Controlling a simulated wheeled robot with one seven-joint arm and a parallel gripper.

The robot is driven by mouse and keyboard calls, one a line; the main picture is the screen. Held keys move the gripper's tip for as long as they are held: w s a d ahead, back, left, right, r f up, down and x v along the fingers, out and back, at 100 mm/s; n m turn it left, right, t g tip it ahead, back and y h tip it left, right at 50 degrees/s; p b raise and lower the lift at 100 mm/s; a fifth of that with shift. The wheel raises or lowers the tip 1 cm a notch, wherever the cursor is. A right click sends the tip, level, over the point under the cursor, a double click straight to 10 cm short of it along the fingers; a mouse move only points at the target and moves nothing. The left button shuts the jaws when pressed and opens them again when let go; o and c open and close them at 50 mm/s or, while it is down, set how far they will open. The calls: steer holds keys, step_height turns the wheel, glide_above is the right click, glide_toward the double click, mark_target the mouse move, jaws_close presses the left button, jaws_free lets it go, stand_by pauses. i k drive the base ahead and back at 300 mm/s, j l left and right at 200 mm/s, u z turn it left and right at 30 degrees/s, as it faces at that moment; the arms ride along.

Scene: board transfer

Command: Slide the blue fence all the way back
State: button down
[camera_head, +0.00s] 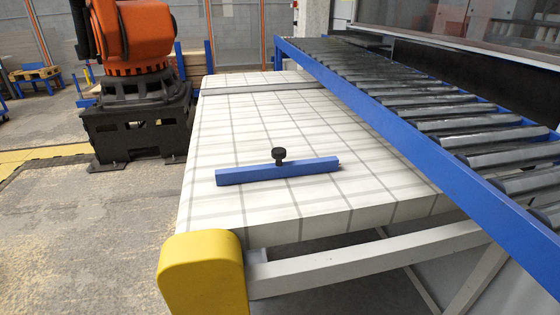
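The blue fence (250,174) is a long narrow bar lying across the near part of the white table top. It sits slightly askew, its right end a little farther back. A black round knob (279,155) stands up from its middle. The white table (225,112) is marked with a grey grid. My gripper is not in view, and nothing touches the fence in this view.
A grey strip (262,88) crosses the table's far part. A roller conveyor with a blue rail (395,125) runs along the right side. A yellow corner guard (203,275) is at the near left corner. An orange robot (135,35) stands left. The table between fence and strip is clear.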

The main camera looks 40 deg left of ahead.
mark_target(279, 169)
steer(key=i+j+u, duration=0.15)
steer(key=i+u, duration=0.15)
steer(key=i, duration=0.2)
steer(key=i+u, duration=0.25)
steer(key=i, duration=0.25)
